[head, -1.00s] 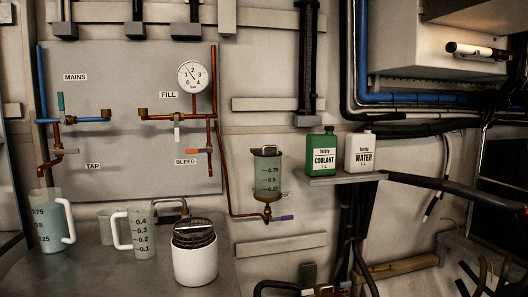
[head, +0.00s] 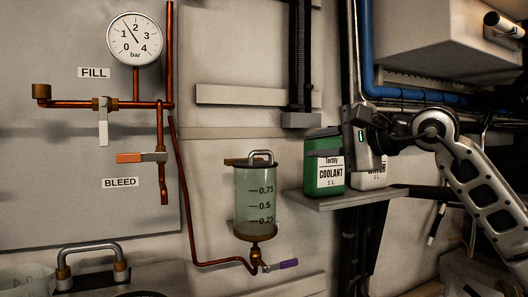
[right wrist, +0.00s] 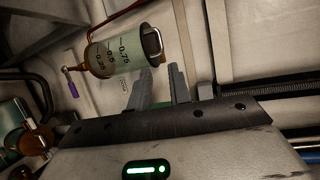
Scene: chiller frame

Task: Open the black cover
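A clear graduated vessel (head: 254,203) hangs on the wall, with a silver loop handle (head: 260,156) at its top. It also shows tilted in the right wrist view (right wrist: 122,53). Another silver handle (head: 92,252) on copper-coloured mounts stands at lower left, over a dark surface cut off by the frame. I cannot tell for sure which of these belongs to the black cover. My right gripper (head: 318,154) is right of the vessel, in front of the green coolant bottle. In the right wrist view its fingers (right wrist: 162,84) are apart, with nothing visibly held. My left gripper is out of view.
The coolant bottle (head: 325,178) and white water bottle (head: 371,180) stand on a small shelf (head: 345,200) close to my right gripper. Left are copper pipes (head: 182,190), a gauge (head: 135,39) and valves. A purple-handled valve (head: 285,264) is below the vessel.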

